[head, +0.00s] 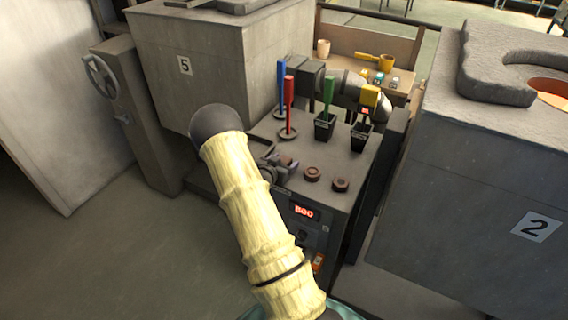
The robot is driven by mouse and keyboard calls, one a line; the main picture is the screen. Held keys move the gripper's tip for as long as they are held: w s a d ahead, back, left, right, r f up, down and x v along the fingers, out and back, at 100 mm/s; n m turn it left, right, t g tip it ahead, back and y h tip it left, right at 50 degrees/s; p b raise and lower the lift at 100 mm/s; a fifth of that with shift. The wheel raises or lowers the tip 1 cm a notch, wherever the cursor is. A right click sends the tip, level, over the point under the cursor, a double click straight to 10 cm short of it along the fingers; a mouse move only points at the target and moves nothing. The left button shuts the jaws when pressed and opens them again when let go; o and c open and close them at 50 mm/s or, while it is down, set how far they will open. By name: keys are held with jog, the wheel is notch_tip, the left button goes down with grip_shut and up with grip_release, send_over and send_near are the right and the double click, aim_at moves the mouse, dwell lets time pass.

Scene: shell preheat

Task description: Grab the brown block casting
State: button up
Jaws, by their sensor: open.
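Two small brown pieces lie on the grey bench top, one nearer the middle (312,173) and one to its right (341,184). Both look low and rounded, and I cannot tell which is the brown block casting. My gripper (286,167) is partly hidden behind my pale sleeved arm. It is open, at the left part of the bench top, just left of the nearer brown piece. It looks apart from both pieces. Its fingertips are small and dark, so what lies between them is unclear.
Blue (281,88), red (289,104), green (328,94) and yellow (370,98) upright tools stand behind the brown pieces. Grey furnace blocks marked 5 (205,70) and 2 (480,190) flank the bench (330,215). A lit display (304,212) is on its front.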

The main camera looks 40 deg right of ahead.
aim_at(284, 160)
jog(key=shift+c, duration=0.2)
jog(key=c, duration=1.1)
jog(key=shift+r, duration=0.1)
notch_tip(284, 160, up, 10)
jog(key=shift+f, duration=0.1)
